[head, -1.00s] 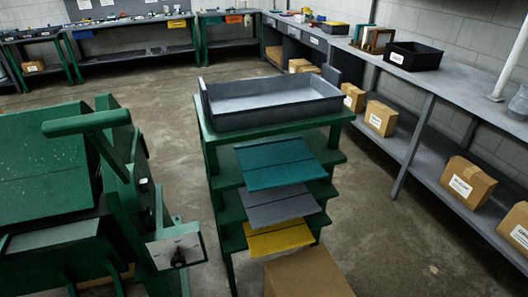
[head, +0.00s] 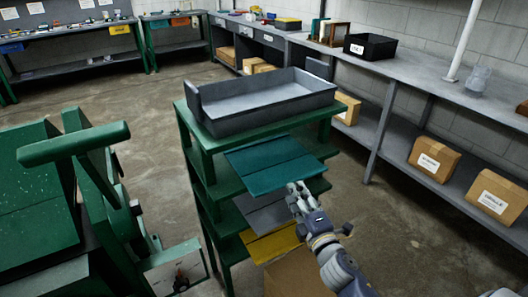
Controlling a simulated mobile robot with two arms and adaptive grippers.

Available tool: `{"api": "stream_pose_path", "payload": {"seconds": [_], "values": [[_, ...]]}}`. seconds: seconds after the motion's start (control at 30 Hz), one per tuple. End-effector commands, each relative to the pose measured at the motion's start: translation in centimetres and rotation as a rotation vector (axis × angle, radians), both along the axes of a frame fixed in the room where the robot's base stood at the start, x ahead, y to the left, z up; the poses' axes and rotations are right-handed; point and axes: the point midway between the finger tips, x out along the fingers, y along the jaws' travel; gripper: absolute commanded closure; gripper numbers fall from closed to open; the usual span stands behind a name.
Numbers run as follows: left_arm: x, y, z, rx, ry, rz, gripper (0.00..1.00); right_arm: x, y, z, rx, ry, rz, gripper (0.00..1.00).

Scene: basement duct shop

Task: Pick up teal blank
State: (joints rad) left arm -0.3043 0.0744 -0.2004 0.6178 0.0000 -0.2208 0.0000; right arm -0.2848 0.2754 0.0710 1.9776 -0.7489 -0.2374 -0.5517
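The teal blank (head: 268,165) is a flat sheet with a crease line. It sticks out from the upper level of a green rack (head: 190,128), below the grey tray on top. My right gripper (head: 297,187) comes in from the lower right, with its fingertips at or just in front of the teal blank's lower right edge in the picture. I cannot tell whether they touch it, or whether the fingers are apart or closed. The teal blank is still in the rack. My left gripper is not in view.
A grey blank (head: 262,212) and a yellow blank (head: 268,246) stick out below the teal one. A grey tray (head: 262,112) tops the rack. A cardboard box (head: 290,276) stands below. Green machinery (head: 40,190) is at left, a long grey bench (head: 420,83) at right.

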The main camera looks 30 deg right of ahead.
Motion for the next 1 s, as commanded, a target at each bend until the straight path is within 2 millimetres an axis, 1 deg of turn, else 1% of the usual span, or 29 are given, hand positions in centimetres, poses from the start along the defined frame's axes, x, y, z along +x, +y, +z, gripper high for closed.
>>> {"api": "stream_pose_path", "payload": {"seconds": [0.03,0.13,0.37,0.6,0.7,0.8,1.0], "values": [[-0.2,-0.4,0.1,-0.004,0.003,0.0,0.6,0.8,-0.1,0.1,0.001,-0.001,0.0,0.68],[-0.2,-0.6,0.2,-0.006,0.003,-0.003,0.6,1.7,-0.3,0.0,0.001,0.0,0.0,0.68],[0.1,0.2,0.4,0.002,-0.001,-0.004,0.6,3.1,-0.6,-0.1,0.003,0.001,-0.001,0.68],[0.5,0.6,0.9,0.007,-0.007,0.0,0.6,6.2,-1.2,-0.2,0.003,0.001,-0.001,0.68],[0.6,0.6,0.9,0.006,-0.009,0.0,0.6,7.0,-1.3,-0.3,0.003,0.001,0.0,0.68],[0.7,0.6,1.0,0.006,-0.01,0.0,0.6,7.4,-1.4,-0.3,0.003,0.002,0.0,0.68],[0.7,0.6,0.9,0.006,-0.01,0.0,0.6,7.4,-1.4,-0.4,0.003,0.002,0.0,0.68]]}}
